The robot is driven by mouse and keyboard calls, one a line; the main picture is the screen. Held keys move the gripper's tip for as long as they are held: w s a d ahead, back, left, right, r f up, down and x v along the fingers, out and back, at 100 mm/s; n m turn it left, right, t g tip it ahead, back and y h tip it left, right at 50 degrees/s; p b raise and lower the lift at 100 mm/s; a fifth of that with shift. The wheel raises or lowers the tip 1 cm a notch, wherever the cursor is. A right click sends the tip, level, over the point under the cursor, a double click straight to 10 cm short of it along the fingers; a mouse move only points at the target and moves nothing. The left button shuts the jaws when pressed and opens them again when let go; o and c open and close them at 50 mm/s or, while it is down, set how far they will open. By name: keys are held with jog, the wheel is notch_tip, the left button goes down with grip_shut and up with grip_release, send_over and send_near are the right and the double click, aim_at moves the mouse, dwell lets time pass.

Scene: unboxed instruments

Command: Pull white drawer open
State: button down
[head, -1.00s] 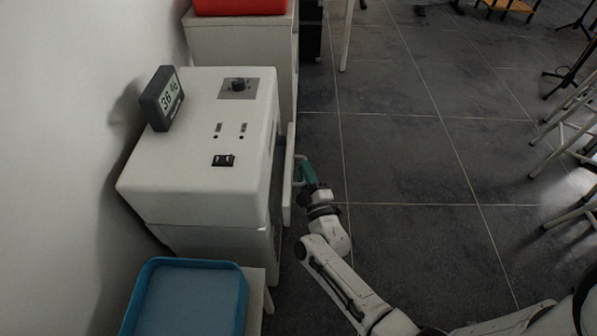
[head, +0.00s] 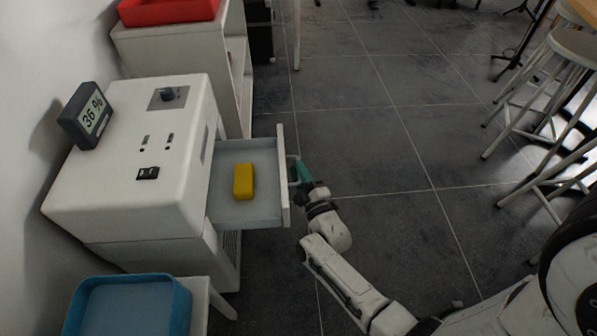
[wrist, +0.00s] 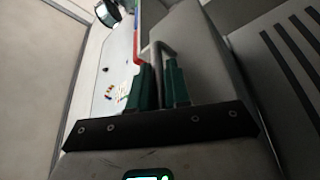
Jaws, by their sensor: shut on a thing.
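The white drawer (head: 245,212) stands pulled out of the right side of the white instrument (head: 140,150) in the head view. A yellow block (head: 243,182) lies inside it. The drawer's handle (head: 290,160) is on its outer front. My gripper (head: 303,173) is at that handle, with its green fingers on it. In the wrist view, the green fingers of my gripper (wrist: 160,85) are shut on the bent grey handle bar (wrist: 157,62). The fingers hide part of the bar.
A blue tray (head: 130,279) stands at the front left and a red tray (head: 168,11) on a white cabinet behind. A display reading 36 % (head: 87,115) sits on the instrument. Stools (head: 556,55) stand at the right. The tiled floor (head: 400,140) between is clear.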

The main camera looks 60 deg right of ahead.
jog(key=c, duration=1.4)
grip_release()
jog(key=shift+c, duration=0.2)
jog(key=shift+a, duration=0.1)
jog(key=p+v, duration=0.2)
jog(key=v, duration=0.8)
jog(key=shift+s+a, duration=0.2)
jog(key=shift+s, duration=0.15)
jog(key=shift+f, duration=0.1)
